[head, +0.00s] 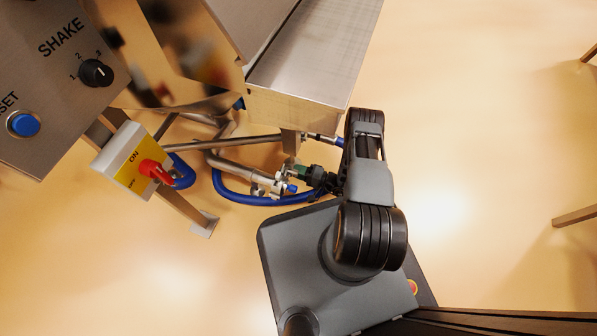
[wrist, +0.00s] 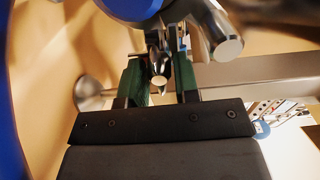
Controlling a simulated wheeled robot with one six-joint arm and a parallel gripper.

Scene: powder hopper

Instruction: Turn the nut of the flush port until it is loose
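My gripper (wrist: 160,72) has two green-padded fingers that stand apart in the wrist view. A small shiny metal part with a rounded end (wrist: 159,80), which looks like the nut of the flush port, sits between them. A gap shows on its right; contact on its left is unclear. A steel pipe stub (wrist: 226,46) and a blue rounded part (wrist: 130,7) are just above. In the head view my gripper (head: 298,174) is at the steel pipework under the machine, next to a small blue-ended fitting (head: 291,188). The nut itself is too small to tell there.
A blue hose (head: 243,199) loops under the pipes. A steel chute (head: 318,62) overhangs the pipework. A yellow switch box with a red knob (head: 132,163) and a panel with a blue button (head: 24,124) are on the left.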

